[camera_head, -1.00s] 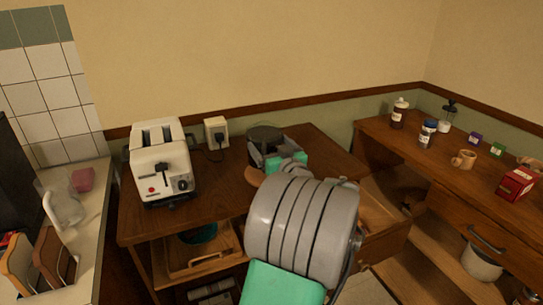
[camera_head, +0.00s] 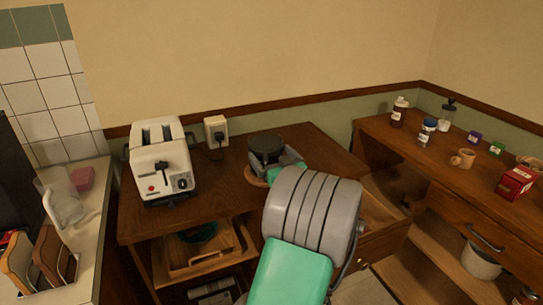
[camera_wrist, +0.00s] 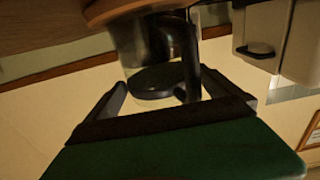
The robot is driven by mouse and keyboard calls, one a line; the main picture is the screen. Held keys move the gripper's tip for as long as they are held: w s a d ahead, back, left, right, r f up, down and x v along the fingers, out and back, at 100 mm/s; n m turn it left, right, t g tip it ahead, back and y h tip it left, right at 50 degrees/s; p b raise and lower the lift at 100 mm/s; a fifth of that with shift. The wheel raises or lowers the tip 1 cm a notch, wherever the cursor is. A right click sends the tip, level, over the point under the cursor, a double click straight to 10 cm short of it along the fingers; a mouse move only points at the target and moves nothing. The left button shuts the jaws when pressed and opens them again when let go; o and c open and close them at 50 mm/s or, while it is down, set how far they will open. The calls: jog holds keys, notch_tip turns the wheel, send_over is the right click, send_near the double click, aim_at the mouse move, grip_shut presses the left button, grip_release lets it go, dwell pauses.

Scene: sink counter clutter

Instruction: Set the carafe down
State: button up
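The carafe (camera_head: 266,149) stands upright at the back of the wooden cabinet top, with a round dark lid. Its base meets a tan round mat (camera_head: 253,178). The wrist view is turned over: there the glass carafe (camera_wrist: 132,42) hangs from the top, with dark contents, the lid and a black handle (camera_wrist: 191,58). My gripper (camera_head: 289,160) is beside the carafe at its right. In the wrist view my gripper (camera_wrist: 163,80) has its fingers spread wide apart, with the lid and handle showing between or just beyond them. Any contact with the handle is unclear.
An open drawer (camera_head: 380,222) is at the right of the cabinet. Bare wood lies between toaster and carafe.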

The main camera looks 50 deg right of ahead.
jog(key=shift+r, duration=0.2)
jog(key=shift+s+a+f, duration=0.1)
jog(key=shift+s+f, duration=0.05)
jog(key=shift+s, duration=0.2)
jog(key=b+v, duration=0.2)
jog(key=v, duration=0.9)
jog(key=shift+a, duration=0.2)
